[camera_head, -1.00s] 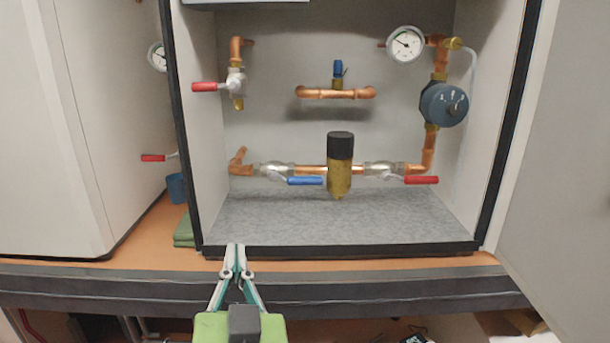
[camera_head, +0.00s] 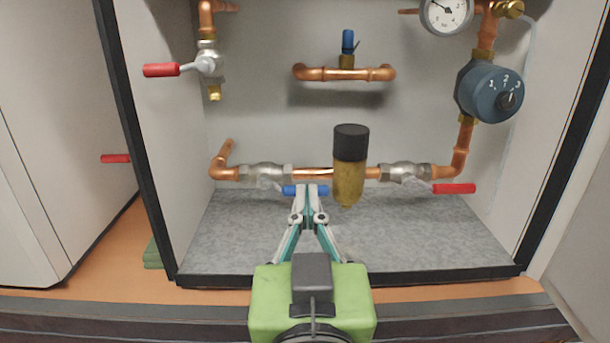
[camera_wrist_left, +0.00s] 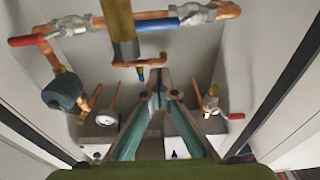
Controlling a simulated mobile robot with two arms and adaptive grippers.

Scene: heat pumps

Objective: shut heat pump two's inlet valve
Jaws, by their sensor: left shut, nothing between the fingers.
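An open heat pump cabinet (camera_head: 350,225) holds copper piping with several valves. On the lower pipe, a blue lever handle (camera_head: 290,190) lies level left of the brass filter (camera_head: 349,180), and a red lever handle (camera_head: 454,188) lies level to its right. Another red lever handle (camera_head: 161,70) points left at the upper-left valve. My left gripper (camera_head: 307,187) is shut and empty, its tips overlapping the blue handle in the head view. In the left wrist view, the fingertips (camera_wrist_left: 160,86) appear apart from the blue handle (camera_wrist_left: 157,24). Which valve is the inlet is not labelled. My right gripper is not in view.
A blue-grey pump (camera_head: 490,90) and a gauge (camera_head: 446,12) are at the upper right. A short copper pipe (camera_head: 345,73) with a small blue-topped valve is at the back. A neighbouring cabinet (camera_head: 50,150) stands left. The cabinet floor is clear.

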